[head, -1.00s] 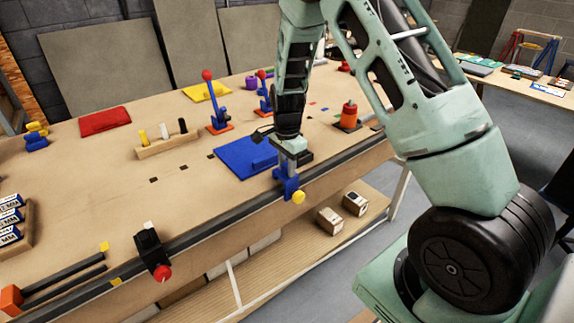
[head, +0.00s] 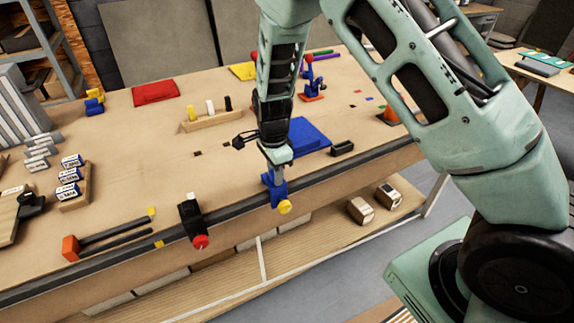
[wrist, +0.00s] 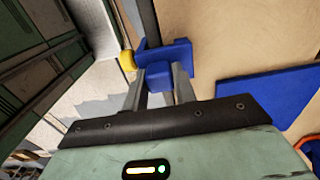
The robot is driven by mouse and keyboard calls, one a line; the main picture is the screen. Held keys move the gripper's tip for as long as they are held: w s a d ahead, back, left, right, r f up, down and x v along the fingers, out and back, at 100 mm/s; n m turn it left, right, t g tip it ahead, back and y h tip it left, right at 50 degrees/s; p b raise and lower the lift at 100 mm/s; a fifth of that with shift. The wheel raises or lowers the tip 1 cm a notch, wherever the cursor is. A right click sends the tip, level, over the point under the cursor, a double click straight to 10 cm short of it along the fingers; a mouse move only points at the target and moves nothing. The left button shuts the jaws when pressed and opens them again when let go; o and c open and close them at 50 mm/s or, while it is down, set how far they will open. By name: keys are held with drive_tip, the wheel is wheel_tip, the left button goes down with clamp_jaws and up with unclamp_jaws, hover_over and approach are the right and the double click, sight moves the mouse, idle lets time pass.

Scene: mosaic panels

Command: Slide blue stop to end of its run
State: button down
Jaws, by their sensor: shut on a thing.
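The blue stop (head: 277,194) with its yellow knob (head: 285,207) sits on the dark rail (head: 236,210) along the bench's front edge. My gripper (head: 271,178) reaches down from above and is shut on the stop's upper part. In the wrist view, my gripper's two fingers (wrist: 160,84) close on a blue block of the stop (wrist: 178,53), and the yellow knob (wrist: 127,60) shows to the left. A black stop with a red knob (head: 200,242) sits further left on the same rail, with a stretch of bare rail between the two. The fingers partly hide the blue stop.
A yellow mark (head: 158,243) lies by the rail left of the black stop. An orange block with dark rods (head: 71,247) is at the left front. A blue mat (head: 310,134) and a dark block (head: 342,148) lie behind and right of my gripper. A peg block (head: 208,122) stands behind.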

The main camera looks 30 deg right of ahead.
drive_tip(key=shift+a, duration=0.3)
drive_tip(key=c, duration=1.1)
unclamp_jaws()
drive_tip(key=shift+a, duration=0.1)
drive_tip(key=shift+r, duration=0.25)
wheel_tip(320, 180, up, 17)
drive_tip(key=b, duration=0.3)
